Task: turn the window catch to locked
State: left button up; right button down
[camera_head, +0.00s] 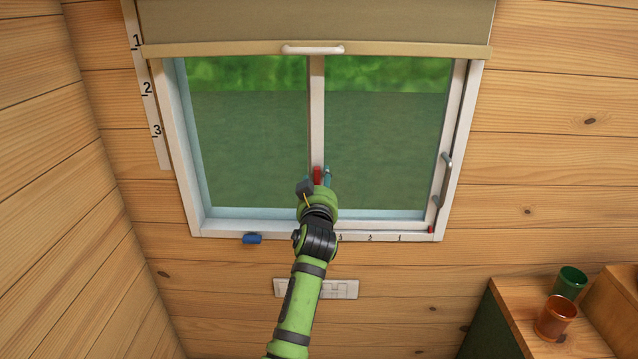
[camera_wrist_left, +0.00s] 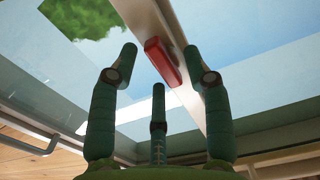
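The window catch appears to be the red lever (camera_head: 317,176) on the white centre bar of the window. In the left wrist view the red lever (camera_wrist_left: 162,62) lies roughly along that bar. My left gripper (camera_head: 320,180) is at the lower middle of the window, right by the lever, and hides part of it in the head view. In the left wrist view the gripper's (camera_wrist_left: 160,62) three dark green fingers are spread, with the lever beyond and between the tips. I cannot tell whether any finger touches it. My right gripper is not in view.
A rolled blind (camera_head: 315,22) covers the window top. A grey handle (camera_head: 442,180) is on the right frame. A blue block (camera_head: 252,239) is at the lower left of the frame. A green cup (camera_head: 570,282) and an orange cup (camera_head: 556,318) stand on a wooden surface at lower right.

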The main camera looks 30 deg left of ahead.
pick_arm(q)
jog(key=v, duration=0.7)
jog(key=shift+s, duration=0.25)
jog(key=shift+d, duration=0.1)
